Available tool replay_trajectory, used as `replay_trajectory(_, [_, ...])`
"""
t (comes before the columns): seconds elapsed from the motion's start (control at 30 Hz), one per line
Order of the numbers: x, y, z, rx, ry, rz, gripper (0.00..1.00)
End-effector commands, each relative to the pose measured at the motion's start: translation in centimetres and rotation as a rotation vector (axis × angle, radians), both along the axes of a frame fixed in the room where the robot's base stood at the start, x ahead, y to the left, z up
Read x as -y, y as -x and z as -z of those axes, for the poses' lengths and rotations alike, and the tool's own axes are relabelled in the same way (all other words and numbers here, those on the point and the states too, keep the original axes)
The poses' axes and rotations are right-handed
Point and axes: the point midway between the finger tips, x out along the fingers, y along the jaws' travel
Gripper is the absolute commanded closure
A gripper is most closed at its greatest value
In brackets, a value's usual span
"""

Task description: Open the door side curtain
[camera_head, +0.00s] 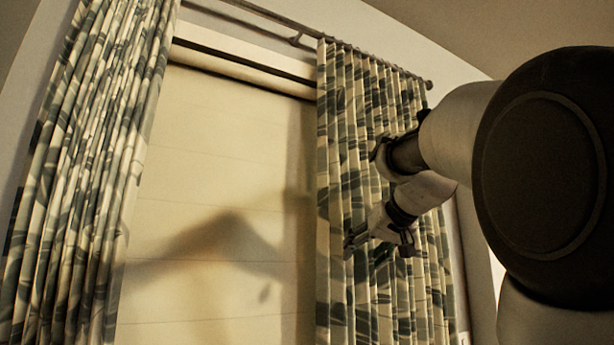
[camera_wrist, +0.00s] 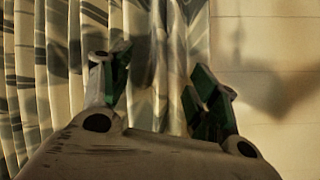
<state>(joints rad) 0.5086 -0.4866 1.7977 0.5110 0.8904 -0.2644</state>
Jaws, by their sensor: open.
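Two leaf-patterned curtains hang from one rod in the head view. The left curtain (camera_head: 90,150) is at the left of the window and the right curtain (camera_head: 345,120) is at its right side, both gathered in folds. I cannot tell which one is the door side curtain. My gripper (camera_head: 380,240) is in front of the right curtain, near its inner edge. In the wrist view, my gripper (camera_wrist: 158,85) is open, with curtain folds (camera_wrist: 150,40) showing between and behind its two fingers. Whether the fingers touch the cloth is unclear.
A pale blind (camera_head: 200,190) covers the window between the curtains, with my arm's shadow on it. The curtain rod (camera_head: 260,15) runs above, ending past the right curtain. The pale blind also shows at the right of the wrist view (camera_wrist: 285,50).

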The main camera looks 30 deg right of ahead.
Motion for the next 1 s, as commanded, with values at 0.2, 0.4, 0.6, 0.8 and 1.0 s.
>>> replay_trajectory(0.2, [-2.6, -1.7, -19.0, 0.431, 0.182, -0.117, 0.39])
replay_trajectory(0.4, [-3.8, -1.9, -21.7, 0.512, 0.303, -0.167, 0.39])
replay_trajectory(0.6, [-4.1, -4.5, -21.6, 0.511, 0.309, -0.174, 0.39])
replay_trajectory(0.8, [-4.1, -7.8, -21.5, 0.509, 0.309, -0.172, 0.39])
replay_trajectory(1.0, [-4.1, -9.3, -21.6, 0.510, 0.309, -0.169, 0.39])
